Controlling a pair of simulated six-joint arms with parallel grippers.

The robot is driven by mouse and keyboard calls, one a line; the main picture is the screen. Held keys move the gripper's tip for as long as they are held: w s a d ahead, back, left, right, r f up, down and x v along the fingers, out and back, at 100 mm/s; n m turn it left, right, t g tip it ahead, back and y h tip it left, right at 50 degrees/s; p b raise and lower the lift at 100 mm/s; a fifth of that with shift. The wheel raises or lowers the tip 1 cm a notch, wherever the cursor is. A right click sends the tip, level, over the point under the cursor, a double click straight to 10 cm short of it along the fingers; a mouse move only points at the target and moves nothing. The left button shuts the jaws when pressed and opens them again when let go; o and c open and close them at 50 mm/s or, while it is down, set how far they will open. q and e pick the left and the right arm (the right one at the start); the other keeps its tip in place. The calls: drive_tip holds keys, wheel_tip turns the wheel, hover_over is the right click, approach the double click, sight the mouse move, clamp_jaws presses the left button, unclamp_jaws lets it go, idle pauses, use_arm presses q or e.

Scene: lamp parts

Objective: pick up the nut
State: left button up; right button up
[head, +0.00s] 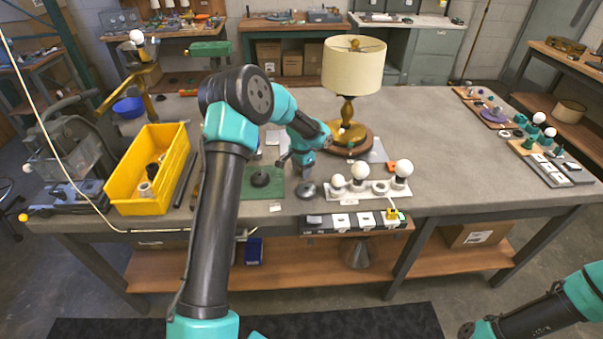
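I cannot single out the nut with certainty. A small dark grey round part (307,190) lies on the table just below my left gripper (303,168) in the picture. My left gripper is small and points down over the table, between the green mat and the lamp. Its fingers are too small and dark to tell whether they are open or shut, or whether they hold anything. A black round part (261,179) sits on the green mat (253,191). My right arm shows only at the bottom right corner, and its gripper is out of the picture.
A yellow bin (122,205) with a few small parts stands at the left. The lamp (353,68) stands behind my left gripper. A white holder with bulbs (404,169) is to the right, near the front edge. The table's right middle (450,150) is clear.

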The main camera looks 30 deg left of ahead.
use_arm(q)
drive_tip(key=c, duration=0.8)
drive_tip(key=shift+c, duration=0.2)
drive_tip(key=shift+r, duration=0.45)
wheel_tip(320, 180, up, 3)
drive_tip(key=shift+f, duration=0.1)
drive_tip(key=s+d, duration=0.2)
drive_tip(key=s, duration=0.2)
drive_tip(key=s+d+r, duration=0.1)
drive_tip(key=s+d, duration=0.2)
drive_tip(key=s, duration=0.2)
drive_tip(key=s+d, duration=0.3)
drive_tip(key=s, duration=0.1)
drive_tip(key=shift+s+d+r, duration=0.15)
drive_tip(key=shift+s+d, duration=0.05)
drive_tip(key=shift+s, duration=0.15)
